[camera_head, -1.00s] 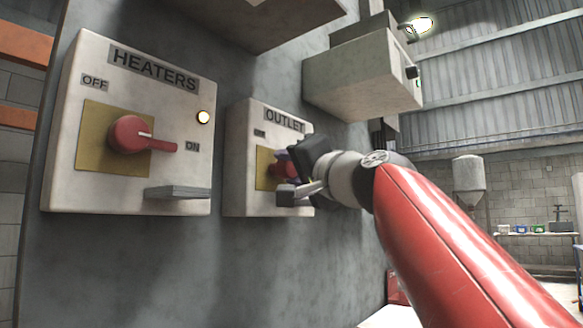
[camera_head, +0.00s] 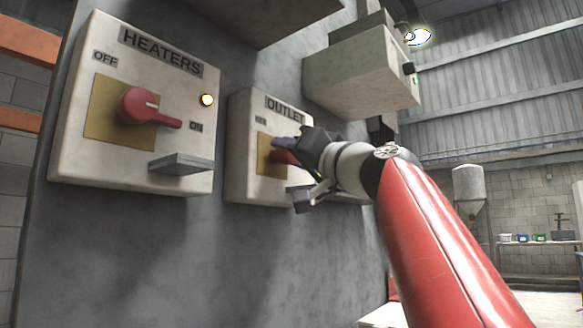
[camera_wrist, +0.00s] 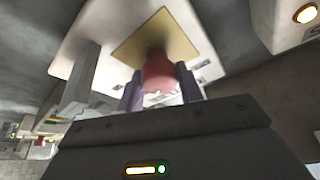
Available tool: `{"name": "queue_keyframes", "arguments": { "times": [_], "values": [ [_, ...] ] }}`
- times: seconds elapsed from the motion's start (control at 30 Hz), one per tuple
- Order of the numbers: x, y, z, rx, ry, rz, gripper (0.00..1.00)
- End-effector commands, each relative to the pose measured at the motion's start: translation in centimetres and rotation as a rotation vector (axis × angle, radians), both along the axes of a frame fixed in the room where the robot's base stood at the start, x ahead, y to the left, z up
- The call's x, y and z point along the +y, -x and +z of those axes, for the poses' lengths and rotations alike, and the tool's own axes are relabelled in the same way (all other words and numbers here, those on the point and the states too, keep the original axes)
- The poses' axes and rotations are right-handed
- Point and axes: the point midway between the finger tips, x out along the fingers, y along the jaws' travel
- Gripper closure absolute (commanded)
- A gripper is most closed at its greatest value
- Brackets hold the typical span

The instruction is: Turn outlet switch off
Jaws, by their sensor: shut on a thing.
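The outlet box (camera_head: 245,150) is a whitish box on the grey wall panel, labelled OUTLET, with a yellow plate (camera_head: 264,152) and a red knob (camera_head: 284,157). My gripper (camera_head: 279,150) is at the knob and hides most of it and the right part of the box. In the wrist view the red knob (camera_wrist: 158,72) sits between the two purple fingers of my gripper (camera_wrist: 160,90), on the yellow plate (camera_wrist: 150,38). The gripper is shut on the knob. The angle of the knob's handle cannot be told.
The heaters box (camera_head: 75,150) with its red knob (camera_head: 137,106) and lit lamp (camera_head: 207,100) is at the left. A grey ledge (camera_head: 182,163) juts from it. Another box (camera_head: 360,75) juts out at the upper right. The wall below is clear.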

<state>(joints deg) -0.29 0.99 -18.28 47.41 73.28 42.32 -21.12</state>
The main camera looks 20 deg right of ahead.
Motion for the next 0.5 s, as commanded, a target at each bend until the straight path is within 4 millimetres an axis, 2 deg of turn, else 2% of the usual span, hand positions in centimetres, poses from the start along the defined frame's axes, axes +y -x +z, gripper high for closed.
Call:
{"name": "queue_keyframes", "arguments": {
  "times": [0.5],
  "values": [
    [-0.22, -0.09, 0.03, -0.288, 0.398, -0.004, 0.87]
  ]
}}
